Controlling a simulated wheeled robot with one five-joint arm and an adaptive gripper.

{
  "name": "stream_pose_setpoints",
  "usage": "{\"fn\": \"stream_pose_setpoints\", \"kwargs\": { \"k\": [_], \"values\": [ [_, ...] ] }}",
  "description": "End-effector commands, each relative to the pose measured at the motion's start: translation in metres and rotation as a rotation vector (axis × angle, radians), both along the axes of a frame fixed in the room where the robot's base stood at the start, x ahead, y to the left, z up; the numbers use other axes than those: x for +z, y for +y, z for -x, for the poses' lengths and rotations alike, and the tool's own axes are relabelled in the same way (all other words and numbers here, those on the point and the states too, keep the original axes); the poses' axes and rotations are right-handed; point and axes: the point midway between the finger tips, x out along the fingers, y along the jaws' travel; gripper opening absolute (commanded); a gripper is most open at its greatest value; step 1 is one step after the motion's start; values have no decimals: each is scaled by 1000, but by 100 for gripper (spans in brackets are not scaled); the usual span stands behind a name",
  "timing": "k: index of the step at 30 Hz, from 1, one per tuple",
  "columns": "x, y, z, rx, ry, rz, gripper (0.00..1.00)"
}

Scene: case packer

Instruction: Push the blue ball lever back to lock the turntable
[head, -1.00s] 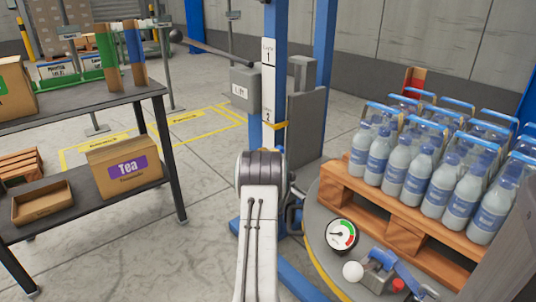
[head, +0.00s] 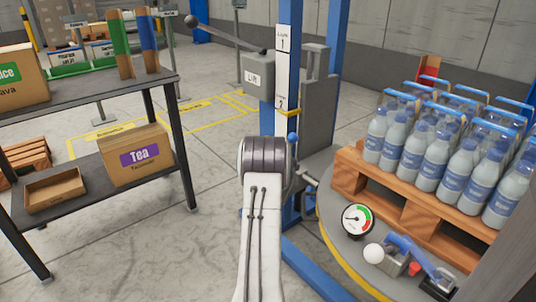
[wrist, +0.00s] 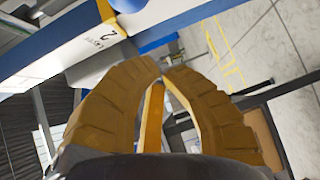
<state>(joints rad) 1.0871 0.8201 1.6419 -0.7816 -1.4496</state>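The turntable (head: 335,222) is a grey disc with a yellow edge at the right, bearing a pallet of bottles. My gripper is hidden behind my arm in the head view. In the wrist view my gripper (wrist: 161,69) has its two ribbed yellow-brown fingers brought together at the tips, with nothing seen between them. A rounded blue shape at the top edge (wrist: 128,4) may be the ball.
A blue post with a white level sign (head: 283,52) stands behind my arm. A lift box (head: 259,78) with a black-ball lever is beside it. A shelf with boxes (head: 110,93) is at left. A gauge (head: 357,220) and blue-handled clamp (head: 408,255) sit on the turntable's near edge.

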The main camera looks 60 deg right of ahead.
Motion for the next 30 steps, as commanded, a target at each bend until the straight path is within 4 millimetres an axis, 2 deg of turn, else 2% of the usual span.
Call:
{"fn": "stream_pose_setpoints", "kwargs": {
  "k": [18, 30],
  "values": [
    [6, 62, 31, 2, 1, -2, 0],
    [6, 75, 38, 2, 0, -1, 0]
  ]
}}
